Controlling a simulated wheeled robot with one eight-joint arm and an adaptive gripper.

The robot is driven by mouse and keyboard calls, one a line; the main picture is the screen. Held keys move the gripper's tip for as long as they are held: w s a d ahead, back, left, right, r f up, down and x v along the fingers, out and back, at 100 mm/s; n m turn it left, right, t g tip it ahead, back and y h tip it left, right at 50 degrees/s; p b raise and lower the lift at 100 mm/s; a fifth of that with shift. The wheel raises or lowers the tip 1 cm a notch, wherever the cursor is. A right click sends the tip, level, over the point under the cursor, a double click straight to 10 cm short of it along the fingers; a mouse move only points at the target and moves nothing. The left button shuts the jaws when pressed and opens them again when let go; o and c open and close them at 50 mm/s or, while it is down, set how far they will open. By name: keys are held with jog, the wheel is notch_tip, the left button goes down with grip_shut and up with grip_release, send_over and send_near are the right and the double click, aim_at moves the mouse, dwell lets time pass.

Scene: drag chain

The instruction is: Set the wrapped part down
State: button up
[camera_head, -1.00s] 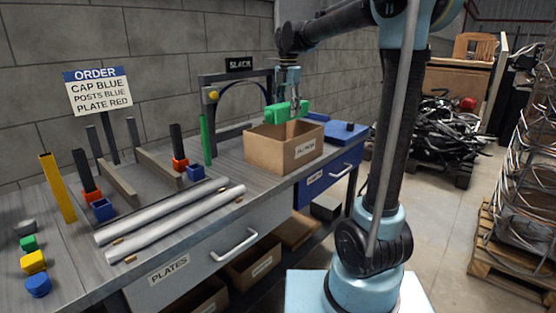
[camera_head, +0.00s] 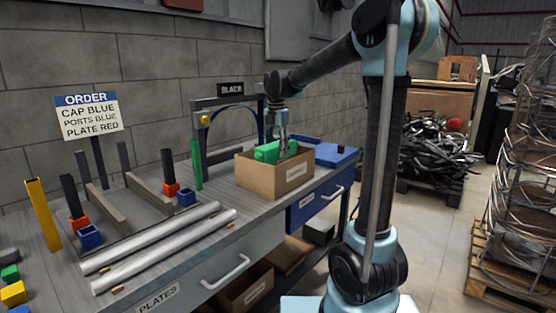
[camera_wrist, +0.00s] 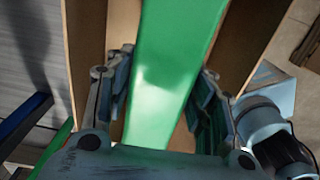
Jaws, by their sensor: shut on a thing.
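The wrapped part (camera_head: 270,151) is a bright green piece at the mouth of the open cardboard box (camera_head: 275,181). In the wrist view the green wrapped part (camera_wrist: 168,70) runs lengthwise between my fingers, with cardboard walls (camera_wrist: 88,40) on both sides. My gripper (camera_head: 284,146) points down into the box and is shut on the part. Its two fingers also flank the part in the wrist view (camera_wrist: 162,105). The box rim hides the part's lower side, so I cannot tell whether it touches the box floor.
The box stands on the grey bench near a blue drawer unit (camera_head: 322,201). Two silver tubes (camera_head: 160,245), a green post (camera_head: 196,164) and an order sign (camera_head: 88,117) are to the left.

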aim_at(277, 158)
jog(key=shift+f, duration=1.8)
jog(key=shift+f, duration=0.6)
jog(key=o, duration=1.4)
jog(key=shift+c, duration=0.2)
jog(key=shift+r, duration=0.1)
